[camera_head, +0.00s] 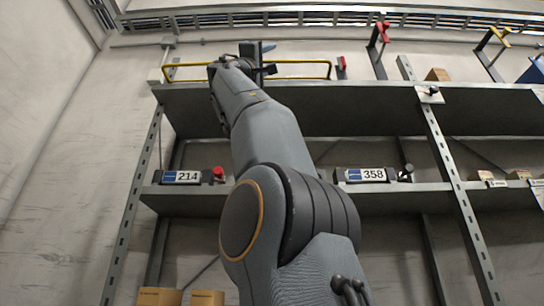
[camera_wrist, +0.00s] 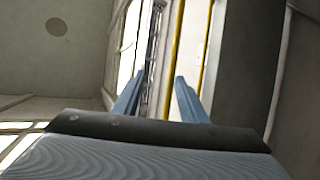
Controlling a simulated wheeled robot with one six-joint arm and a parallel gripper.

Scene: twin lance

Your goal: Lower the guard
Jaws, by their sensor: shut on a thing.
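The guard (camera_head: 302,61) is a yellow bar frame above the upper shelf at the left, in the head view. Its long bars run left to right, behind and on both sides of my wrist. In the wrist view the guard (camera_wrist: 176,45) shows as two yellow bars, one passing between my blue fingers. My gripper (camera_head: 263,50) is at the middle of the guard; it also shows in the wrist view (camera_wrist: 160,77). It is shut on the guard's bar. The contact itself is hidden in the head view by my wrist.
The upper shelf (camera_head: 350,96) lies just below the guard. A small red piece (camera_head: 341,63) is at its right end.

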